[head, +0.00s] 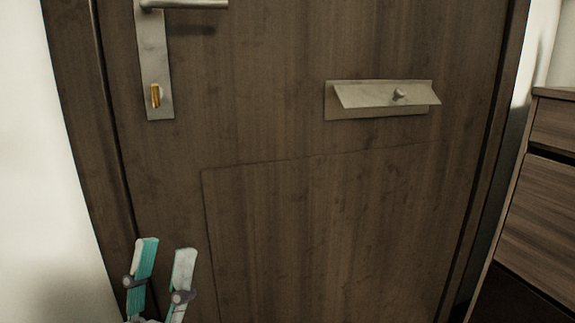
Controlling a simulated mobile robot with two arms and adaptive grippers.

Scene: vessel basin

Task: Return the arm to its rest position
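My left gripper (165,258) shows at the bottom left of the head view, in front of the door's lower left part. Its two teal and white fingers point upward and stand apart, with nothing between them. The rest of my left arm is below the picture's edge. My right gripper and arm do not show.
A dark wooden door (290,60) fills most of the view. It carries a metal handle (190,4) above a brass-coloured key or latch (156,95), and a metal mail flap (385,94). A wooden drawer cabinet (540,205) stands at the right. A white wall (40,180) is at the left.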

